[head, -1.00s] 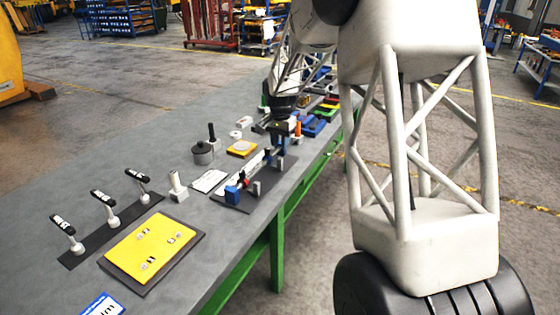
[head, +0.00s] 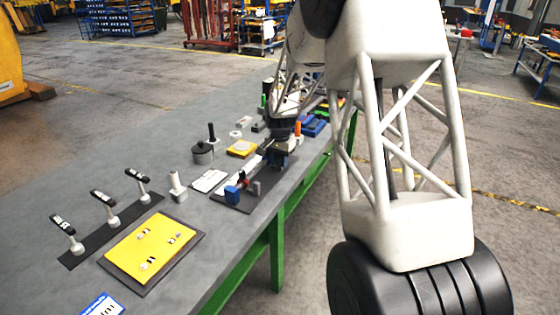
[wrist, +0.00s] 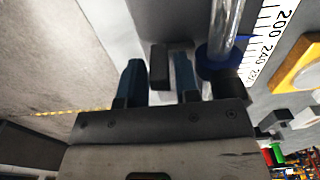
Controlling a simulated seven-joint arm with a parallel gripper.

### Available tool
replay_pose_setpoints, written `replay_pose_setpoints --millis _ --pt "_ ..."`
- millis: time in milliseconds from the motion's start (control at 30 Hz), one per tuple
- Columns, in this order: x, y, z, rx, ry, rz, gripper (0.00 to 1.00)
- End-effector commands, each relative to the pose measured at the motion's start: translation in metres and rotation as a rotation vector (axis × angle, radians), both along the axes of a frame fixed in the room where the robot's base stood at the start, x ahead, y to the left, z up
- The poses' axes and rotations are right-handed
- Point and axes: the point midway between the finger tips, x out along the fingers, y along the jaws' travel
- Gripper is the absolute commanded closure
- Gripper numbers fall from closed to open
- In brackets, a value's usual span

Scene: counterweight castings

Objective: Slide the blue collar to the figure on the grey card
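In the wrist view the blue collar (wrist: 220,68) sits around a shiny steel rod (wrist: 226,28), just right of my gripper's right finger. My gripper (wrist: 158,78) has two blue fingers standing apart. A dark grey block (wrist: 159,65) shows between them, with narrow gaps on both sides; whether it is held is not clear, but no contact shows. In the head view my gripper (head: 280,160) is low over the far end of the dark rail base (head: 228,205) and hides the collar there. A pale card (head: 208,181) lies left of the base; its figure is too small to read.
A white scale (wrist: 262,50) with printed numbers runs beside the rod. A blue block (head: 232,193) and a small grey post (head: 257,187) stand at the rail's near end. A yellow plate (head: 150,245) and three black-handled levers (head: 105,198) are nearer on the bench.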

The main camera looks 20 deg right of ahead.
Motion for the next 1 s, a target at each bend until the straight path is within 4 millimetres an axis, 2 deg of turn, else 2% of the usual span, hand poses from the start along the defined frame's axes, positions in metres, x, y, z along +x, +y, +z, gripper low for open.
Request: replay_pose_setpoints --millis 200,267,400,667,900,1000 --pt "0.0 0.0 0.0 0.0 0.0 0.0 0.7" --pt "0.0 0.0 0.0 0.0 0.0 0.0 0.78" --pt "0.0 0.0 0.0 0.0 0.0 0.0 0.99" --pt "0.002 -0.002 0.0 0.0 0.0 0.0 1.0" --pt "0.021 -0.021 -0.001 0.001 0.001 -0.002 1.0" --pt "0.023 -0.024 -0.001 0.0 0.001 -0.001 1.0"
